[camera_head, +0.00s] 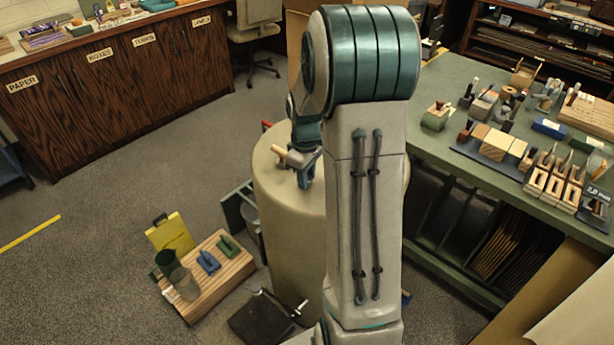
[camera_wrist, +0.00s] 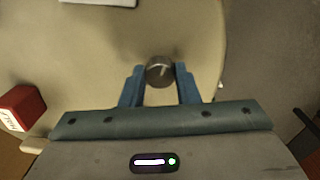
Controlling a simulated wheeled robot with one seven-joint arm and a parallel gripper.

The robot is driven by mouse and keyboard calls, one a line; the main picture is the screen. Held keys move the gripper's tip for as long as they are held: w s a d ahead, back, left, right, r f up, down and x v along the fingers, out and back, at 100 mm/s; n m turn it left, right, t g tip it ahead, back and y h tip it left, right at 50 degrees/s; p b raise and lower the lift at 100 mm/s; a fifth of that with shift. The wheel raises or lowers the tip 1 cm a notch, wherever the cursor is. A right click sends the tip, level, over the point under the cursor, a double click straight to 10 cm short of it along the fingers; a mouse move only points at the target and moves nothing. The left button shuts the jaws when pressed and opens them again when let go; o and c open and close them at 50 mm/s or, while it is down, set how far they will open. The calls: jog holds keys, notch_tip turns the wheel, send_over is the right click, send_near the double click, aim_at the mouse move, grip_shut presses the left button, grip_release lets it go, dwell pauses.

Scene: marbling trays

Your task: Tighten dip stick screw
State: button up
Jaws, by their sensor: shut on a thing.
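A round grey metal screw head (camera_wrist: 160,71) with a bright line across its face shows in the middle of the wrist view. I take it for the dip stick screw; anything below its head is hidden. My gripper (camera_wrist: 160,76) has its blue fingers shut on it, one fingertip on each side. The screw stands over the pale top of a large beige drum (camera_head: 285,215), which fills much of the wrist view. In the head view my arm hides much of the drum, and the screw cannot be made out there.
A red block with a white label (camera_wrist: 22,108) sits at the left of the wrist view. A green workbench (camera_head: 455,150) crowded with tools stands close on the right.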

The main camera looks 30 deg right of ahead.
jog(key=m, duration=0.4)
jog(key=shift+w+m+b, duration=0.1)
jog(key=shift+m+b, duration=0.2)
jog(key=m, duration=0.3)
jog(key=shift+a+r+m, duration=0.1)
jog(key=shift+m, duration=0.3)
jog(key=m, duration=0.3)
jog(key=shift+m, duration=0.3)
jog(key=m, duration=0.4)
jog(key=shift+p, duration=0.35)
jog(key=m+p, duration=0.1)
jog(key=m, duration=0.4)
jog(key=shift+w+r, duration=0.1)
jog(key=m+p, duration=0.2)
jog(key=m, duration=0.1)
jog(key=shift+m, duration=0.3)
jog(key=m+p, duration=0.2)
jog(key=m, duration=0.2)
jog(key=shift+w+m+p, duration=0.1)
jog(key=shift+m+p, duration=1.1)
jog(key=shift+m, duration=0.7)
